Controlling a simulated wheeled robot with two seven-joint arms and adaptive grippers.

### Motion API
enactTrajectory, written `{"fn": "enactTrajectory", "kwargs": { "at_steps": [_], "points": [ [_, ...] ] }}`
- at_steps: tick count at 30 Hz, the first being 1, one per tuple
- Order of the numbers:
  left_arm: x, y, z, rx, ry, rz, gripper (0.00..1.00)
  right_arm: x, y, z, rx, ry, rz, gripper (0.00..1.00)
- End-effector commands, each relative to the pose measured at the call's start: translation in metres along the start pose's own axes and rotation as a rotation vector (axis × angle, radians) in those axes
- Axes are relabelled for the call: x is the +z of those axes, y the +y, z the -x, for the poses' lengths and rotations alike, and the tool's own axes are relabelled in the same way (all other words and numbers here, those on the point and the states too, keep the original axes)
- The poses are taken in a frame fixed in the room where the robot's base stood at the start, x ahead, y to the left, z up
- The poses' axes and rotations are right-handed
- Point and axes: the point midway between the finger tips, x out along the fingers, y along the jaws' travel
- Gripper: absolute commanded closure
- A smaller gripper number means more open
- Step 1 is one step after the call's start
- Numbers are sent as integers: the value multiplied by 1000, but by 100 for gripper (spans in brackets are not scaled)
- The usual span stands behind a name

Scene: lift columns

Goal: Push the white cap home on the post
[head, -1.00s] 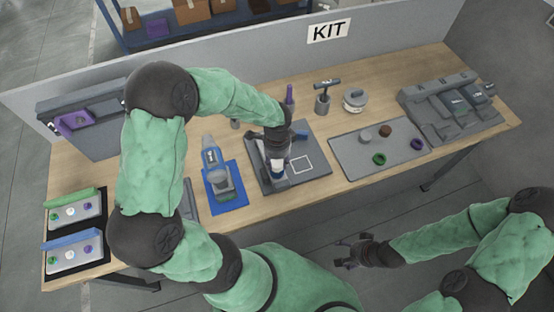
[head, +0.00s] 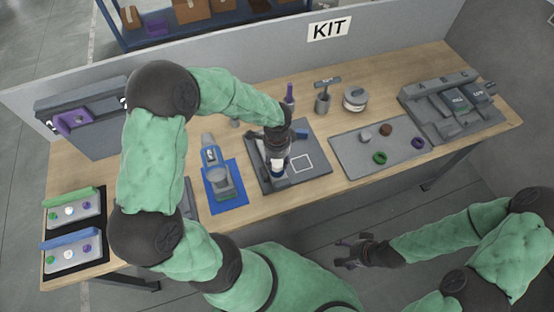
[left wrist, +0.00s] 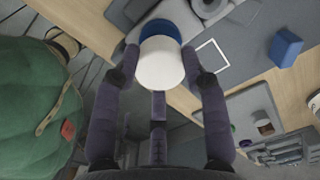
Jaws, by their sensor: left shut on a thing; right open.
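The white cap (left wrist: 161,66) is between the fingers of my left gripper (left wrist: 160,62) in the left wrist view. A round blue part (left wrist: 162,27) shows just beyond the cap; I cannot tell whether the two touch. In the head view my left gripper (head: 277,160) holds the white cap (head: 278,171) low over the dark grey fixture plate (head: 316,176). No post can be made out; the cap and fingers may hide it. My right gripper (head: 354,251) is open and empty, off the table's front edge.
A blue block (head: 301,134) and a white square outline (head: 302,163) are on the plate. A device on a blue mat (head: 232,203) stands left of it. A grey tray (head: 352,158) with several small rings lies to the right. A grey partition (head: 250,69) runs along the back.

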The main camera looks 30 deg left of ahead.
Motion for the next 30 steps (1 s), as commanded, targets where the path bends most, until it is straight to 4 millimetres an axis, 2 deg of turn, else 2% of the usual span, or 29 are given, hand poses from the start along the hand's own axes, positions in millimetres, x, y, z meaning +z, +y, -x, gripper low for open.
{"fn": "enactTrajectory", "kwargs": {
  "at_steps": [11,30],
  "points": [
    [0,0,-9,0,0,0,86,0,2,-7,0,0,0,29],
    [0,0,-11,0,0,0,86,0,3,-8,0,0,0,29]
  ]
}}
